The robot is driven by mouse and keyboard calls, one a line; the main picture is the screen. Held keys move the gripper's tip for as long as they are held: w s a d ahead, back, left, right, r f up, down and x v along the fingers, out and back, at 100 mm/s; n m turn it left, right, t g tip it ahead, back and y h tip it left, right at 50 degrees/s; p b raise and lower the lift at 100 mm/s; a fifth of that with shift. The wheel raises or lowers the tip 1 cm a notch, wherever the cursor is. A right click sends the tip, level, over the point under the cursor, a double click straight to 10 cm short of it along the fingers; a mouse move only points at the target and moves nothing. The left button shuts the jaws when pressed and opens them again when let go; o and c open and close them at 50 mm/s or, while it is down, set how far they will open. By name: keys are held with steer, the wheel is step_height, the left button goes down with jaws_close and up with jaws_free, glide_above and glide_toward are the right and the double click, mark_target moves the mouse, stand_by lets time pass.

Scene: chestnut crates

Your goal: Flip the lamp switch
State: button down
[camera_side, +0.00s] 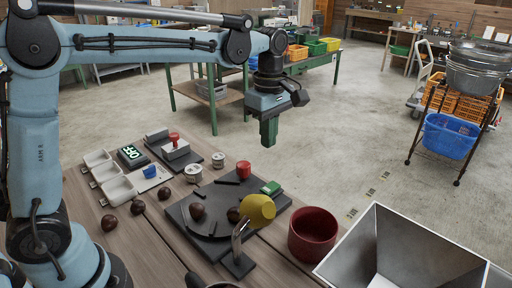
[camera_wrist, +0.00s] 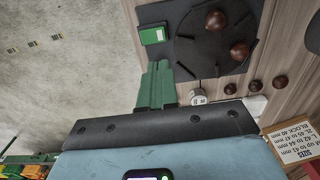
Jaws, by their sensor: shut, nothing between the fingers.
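A yellow lamp head (camera_side: 258,209) on a bent grey neck stands on a dark base (camera_side: 238,264) at the front of the bench. I cannot make out a switch on it. A red-topped pale device (camera_side: 175,147) sits on a dark plate at the back left, and a black box with a lit green "OFF" (camera_side: 131,155) is beside it. I cannot tell whether either is the lamp switch. My gripper (camera_side: 268,132) is shut and empty, pointing down in the air above the far edge of the bench. Its green fingers also show in the wrist view (camera_wrist: 157,85).
A dark board with a round plate (camera_side: 220,228) holds chestnuts (camera_side: 197,212) and a green block (camera_side: 270,188), the block also in the wrist view (camera_wrist: 152,35). Nearby are a red cylinder (camera_side: 243,168), a white tin (camera_side: 193,172), a red pot (camera_side: 312,234) and a metal hopper (camera_side: 400,250).

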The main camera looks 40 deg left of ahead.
mark_target(267, 189)
step_height(267, 189, down, 13)
steer(key=shift+r, duration=0.1)
stand_by(0.4)
steer(key=shift+s+f, duration=0.15)
steer(key=shift+f, duration=0.1)
steer(key=shift+w, duration=0.2)
steer(key=shift+w+r, duration=0.35)
steer(key=shift+w, duration=0.3)
